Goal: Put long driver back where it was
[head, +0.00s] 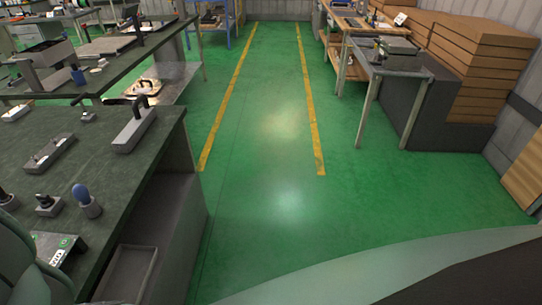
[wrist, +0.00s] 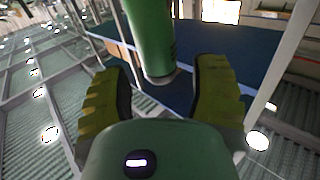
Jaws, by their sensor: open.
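My gripper (wrist: 163,85) shows in the wrist view with its two yellow-green fingers spread apart. No tool is held between them. A green cylinder shows beyond the fingers, and it looks like part of my own body. The gripper is not clearly visible in the head view. On the dark workbench (head: 75,165) at left in the head view, a blue-handled tool (head: 82,195) stands in a grey holder. A black-handled tool (head: 45,203) stands in another holder beside it. I cannot tell which tool is the long driver.
A second bench (head: 110,45) stands behind. The green floor (head: 270,150) between yellow lines is clear. A grey table (head: 390,65) and stacked brown boxes (head: 480,60) stand at right.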

